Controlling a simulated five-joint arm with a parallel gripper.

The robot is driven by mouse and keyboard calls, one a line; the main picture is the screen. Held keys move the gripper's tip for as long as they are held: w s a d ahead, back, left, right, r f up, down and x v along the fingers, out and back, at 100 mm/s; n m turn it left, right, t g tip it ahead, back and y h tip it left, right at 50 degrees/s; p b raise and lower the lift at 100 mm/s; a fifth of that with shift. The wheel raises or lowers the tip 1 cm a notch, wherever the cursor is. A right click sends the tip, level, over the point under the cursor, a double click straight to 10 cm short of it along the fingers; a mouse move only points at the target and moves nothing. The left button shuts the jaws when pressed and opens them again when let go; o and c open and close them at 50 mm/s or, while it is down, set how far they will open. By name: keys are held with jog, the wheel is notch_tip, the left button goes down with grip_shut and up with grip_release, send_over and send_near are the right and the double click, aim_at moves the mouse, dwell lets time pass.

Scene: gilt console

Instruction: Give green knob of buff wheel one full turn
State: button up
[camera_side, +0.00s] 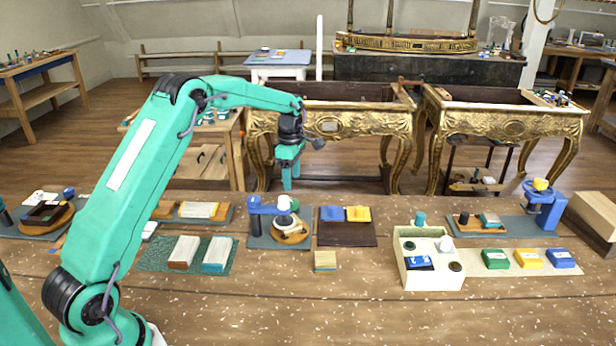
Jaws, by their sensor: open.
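My gripper (287,184) points straight down and is open and empty, above and behind a small device on the table. From this side I see only one finger clearly. The device has a buff, wood-coloured round wheel (291,236) on a grey-green base plate (262,242).
A brown mat with blue and yellow blocks (358,214) lies to the right, a small wooden block (325,261) in front. A cream box (433,275) stands further right. A green mat with blocks (152,258) lies left. Another round wooden wheel (48,215) is far left.

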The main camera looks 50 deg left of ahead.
aim_at(292, 201)
jog(key=shift+f, duration=3.8)
jog(key=c, duration=1)
